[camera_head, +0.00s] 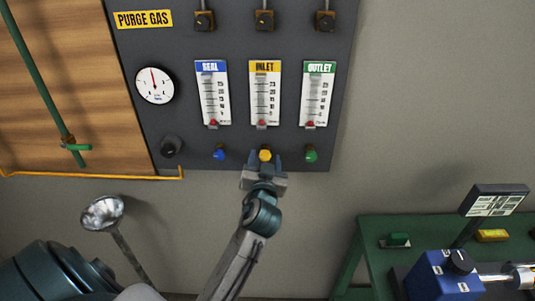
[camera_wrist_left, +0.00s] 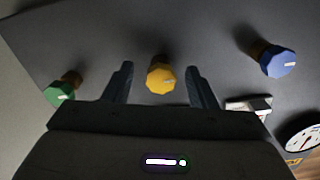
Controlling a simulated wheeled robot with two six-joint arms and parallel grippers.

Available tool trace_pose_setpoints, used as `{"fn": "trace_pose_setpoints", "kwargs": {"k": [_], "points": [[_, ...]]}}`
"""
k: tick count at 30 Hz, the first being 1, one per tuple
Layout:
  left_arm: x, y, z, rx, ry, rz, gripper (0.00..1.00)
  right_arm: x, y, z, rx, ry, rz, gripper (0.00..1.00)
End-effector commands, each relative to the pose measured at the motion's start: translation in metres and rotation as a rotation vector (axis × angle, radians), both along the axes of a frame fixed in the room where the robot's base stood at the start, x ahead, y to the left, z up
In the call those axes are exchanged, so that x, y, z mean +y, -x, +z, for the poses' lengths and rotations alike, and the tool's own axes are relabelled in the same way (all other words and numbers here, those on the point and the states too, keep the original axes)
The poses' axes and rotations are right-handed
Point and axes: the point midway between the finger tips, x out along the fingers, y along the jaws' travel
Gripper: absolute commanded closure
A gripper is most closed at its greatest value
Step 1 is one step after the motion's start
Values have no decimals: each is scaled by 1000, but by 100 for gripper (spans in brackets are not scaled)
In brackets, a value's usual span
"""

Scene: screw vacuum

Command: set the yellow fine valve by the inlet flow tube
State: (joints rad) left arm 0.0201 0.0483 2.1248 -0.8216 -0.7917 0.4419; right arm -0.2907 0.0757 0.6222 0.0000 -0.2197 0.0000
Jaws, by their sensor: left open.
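The yellow fine valve knob (camera_head: 265,155) sits on the dark purge gas panel below the inlet flow tube (camera_head: 264,93), whose red float rests near the bottom of its scale. My left gripper (camera_head: 264,161) is open just below the yellow knob. In the left wrist view the yellow knob (camera_wrist_left: 161,74) shows between the two spread fingers of my left gripper (camera_wrist_left: 160,80), with a gap on each side. My right gripper is not in view.
The blue knob (camera_head: 220,153) and green knob (camera_head: 311,154) flank the yellow one closely. Seal (camera_head: 212,93) and outlet (camera_head: 318,94) tubes are above them. A gauge (camera_head: 155,85) and black knob (camera_head: 170,147) are left. A green bench (camera_head: 375,235) stands lower right.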

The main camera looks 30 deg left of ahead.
Motion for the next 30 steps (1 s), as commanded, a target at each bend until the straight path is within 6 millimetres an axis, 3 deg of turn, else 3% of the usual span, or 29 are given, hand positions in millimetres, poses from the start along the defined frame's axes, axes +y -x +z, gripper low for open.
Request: {"fn": "trace_pose_setpoints", "kwargs": {"k": [5,12,22,30], "points": [[0,0,0,0,0,0,48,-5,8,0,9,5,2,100],[0,0,0,1,-1,0,93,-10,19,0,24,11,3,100],[0,0,-2,-15,22,1,93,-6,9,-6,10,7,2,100],[0,-1,-5,-91,142,1,93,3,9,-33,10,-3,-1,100]]}}
